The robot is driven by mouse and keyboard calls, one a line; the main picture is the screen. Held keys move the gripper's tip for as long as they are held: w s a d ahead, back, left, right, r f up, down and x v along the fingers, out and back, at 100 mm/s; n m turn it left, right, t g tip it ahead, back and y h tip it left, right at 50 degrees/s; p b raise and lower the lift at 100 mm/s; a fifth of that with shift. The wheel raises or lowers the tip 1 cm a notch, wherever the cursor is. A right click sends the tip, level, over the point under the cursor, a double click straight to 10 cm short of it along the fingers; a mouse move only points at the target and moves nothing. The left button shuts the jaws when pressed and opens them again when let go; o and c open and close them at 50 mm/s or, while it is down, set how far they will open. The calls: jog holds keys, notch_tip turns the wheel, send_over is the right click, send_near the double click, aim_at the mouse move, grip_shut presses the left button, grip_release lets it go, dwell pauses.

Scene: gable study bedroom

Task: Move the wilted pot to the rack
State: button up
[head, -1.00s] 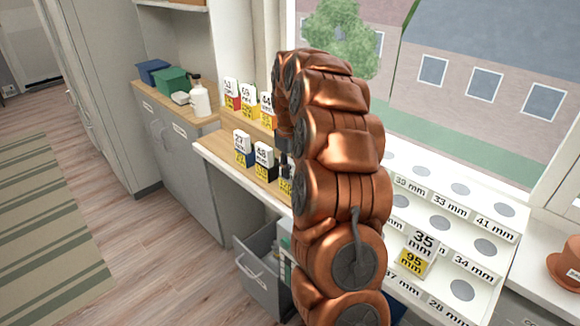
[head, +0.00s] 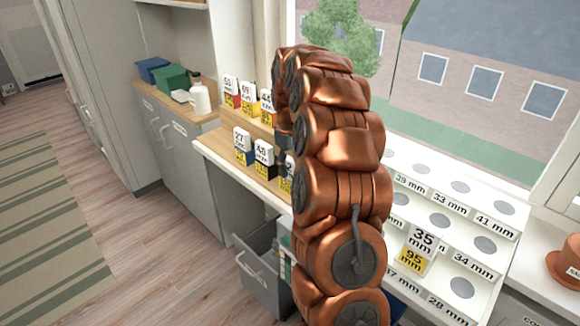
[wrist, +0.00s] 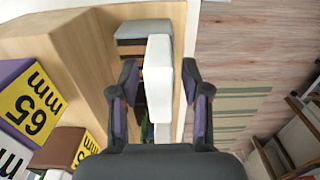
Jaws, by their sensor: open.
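No wilted plant or plant pot can be made out in either view. My gripper (wrist: 160,82) is open, its two dark fingers on either side of a narrow white-topped block (wrist: 158,75) in the wrist view; I cannot tell whether they touch it. In the head view my copper arm hides most of the gripper, near the right end of the front row of number-labelled boxes. A white stepped rack (head: 472,222) with grey round spots and mm labels stands at the right under the window. A white-and-yellow box marked 35 and 95 mm (head: 418,248) stands on it.
More labelled boxes (head: 243,147) stand on the wooden stepped desk end. A purple-and-yellow 65 mm box (wrist: 30,100) is left in the wrist view. An open grey drawer (head: 262,275) juts out below. A brown rounded object (head: 566,262) sits far right.

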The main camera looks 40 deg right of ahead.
notch_tip(320, 180, up, 10)
jog(key=shift+w+r+b, duration=0.1)
jog(key=shift+b, duration=0.95)
jog(key=shift+r, duration=0.75)
jog(key=shift+a, duration=0.15)
jog(key=s+a+f, duration=0.1)
jog(key=s+a, duration=0.6)
jog(key=a, duration=0.3)
jog(key=s+a+f, duration=0.1)
jog(key=s+a, duration=0.6)
jog(key=a, duration=0.3)
jog(key=s+a+f, duration=0.2)
jog(key=s+f, duration=0.1)
jog(key=s, duration=0.4)
jog(key=s+a+f+m+g, duration=0.1)
jog(key=s+a+f, duration=0.1)
jog(key=s, duration=0.5)
jog(key=s+a+f, duration=0.2)
jog(key=s+f, duration=0.3)
jog(key=s, duration=0.2)
jog(key=shift+s+a+m+g, duration=0.25)
jog(key=shift+a+m+g, duration=0.05)
jog(key=shift+a+g, duration=0.1)
